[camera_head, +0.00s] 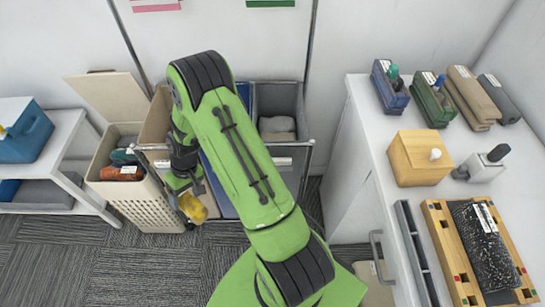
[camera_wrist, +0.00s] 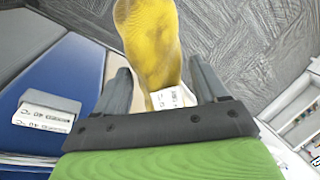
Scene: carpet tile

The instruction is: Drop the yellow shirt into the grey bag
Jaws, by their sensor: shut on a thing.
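The yellow shirt (camera_head: 194,208) is a small bundle hanging from my gripper (camera_head: 186,188), low in front of the bag frame. In the wrist view the shirt (camera_wrist: 152,42) with its white tag lies between the two fingers of my gripper (camera_wrist: 160,72), which is shut on it. The grey bag (camera_head: 279,97) is the open right compartment of the frame, with folded grey cloth inside. My gripper is left of the grey bag and outside it. My green arm crosses in front of the bags and hides part of them.
A blue bag (camera_wrist: 50,85) and a tan bag fill the frame's other compartments, partly hidden. A lidded beige hamper (camera_head: 150,207) with clothes stands at left, beside a white shelf (camera_head: 62,160). A white cabinet (camera_head: 370,150) with boxes and tools stands at right. The carpet at left front is clear.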

